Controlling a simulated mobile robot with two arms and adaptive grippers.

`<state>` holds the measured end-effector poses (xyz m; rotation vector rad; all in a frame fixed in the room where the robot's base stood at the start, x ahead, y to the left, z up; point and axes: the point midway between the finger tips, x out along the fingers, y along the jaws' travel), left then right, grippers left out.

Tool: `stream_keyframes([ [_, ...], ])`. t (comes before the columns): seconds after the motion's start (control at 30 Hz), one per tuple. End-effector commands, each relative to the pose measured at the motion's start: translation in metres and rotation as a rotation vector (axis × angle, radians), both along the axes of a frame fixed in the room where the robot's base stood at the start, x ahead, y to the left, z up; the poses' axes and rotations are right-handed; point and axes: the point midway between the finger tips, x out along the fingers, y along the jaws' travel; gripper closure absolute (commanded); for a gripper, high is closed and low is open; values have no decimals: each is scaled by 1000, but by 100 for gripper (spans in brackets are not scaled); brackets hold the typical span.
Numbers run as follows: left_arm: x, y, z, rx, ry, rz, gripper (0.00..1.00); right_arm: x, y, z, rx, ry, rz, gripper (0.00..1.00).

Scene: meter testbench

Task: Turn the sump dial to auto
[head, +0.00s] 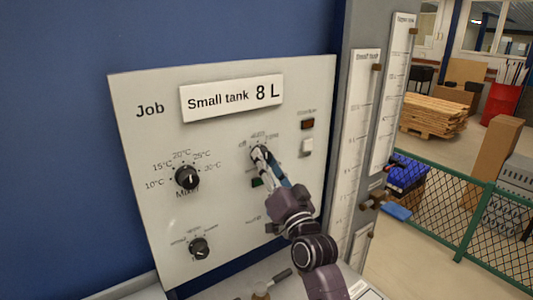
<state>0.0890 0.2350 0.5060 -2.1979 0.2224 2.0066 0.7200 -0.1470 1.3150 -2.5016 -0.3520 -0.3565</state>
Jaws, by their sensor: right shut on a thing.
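The upright white panel carries a dial (255,149) at its upper right, under an arc of small marks that look like an off, auto and further setting. I take it as the sump dial; its name is hidden behind my gripper. My right gripper (260,155) reaches up from the lower right and is shut on this dial, its fingers covering most of the knob. Which mark the pointer faces cannot be told. My left gripper is not in view.
Tall gauges (360,130) stand to the right.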

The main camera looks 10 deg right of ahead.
Motion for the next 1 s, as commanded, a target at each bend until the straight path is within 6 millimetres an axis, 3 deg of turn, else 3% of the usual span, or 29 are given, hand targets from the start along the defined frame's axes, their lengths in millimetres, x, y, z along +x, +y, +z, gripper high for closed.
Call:
stream_keyframes([
  [0.63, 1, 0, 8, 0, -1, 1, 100, 0, -1, 1, 51, 17, -2, 95],
  [0.67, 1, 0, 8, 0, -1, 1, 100, 0, -1, 1, 51, 16, -1, 67],
  [0.7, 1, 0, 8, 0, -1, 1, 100, 0, -1, 1, 51, 16, -1, 63],
  [0.8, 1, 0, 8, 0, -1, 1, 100, 0, 0, 1, 51, 18, -1, 53],
  [1.0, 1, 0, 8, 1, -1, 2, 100, 0, 0, 1, 50, 18, -1, 53],
])
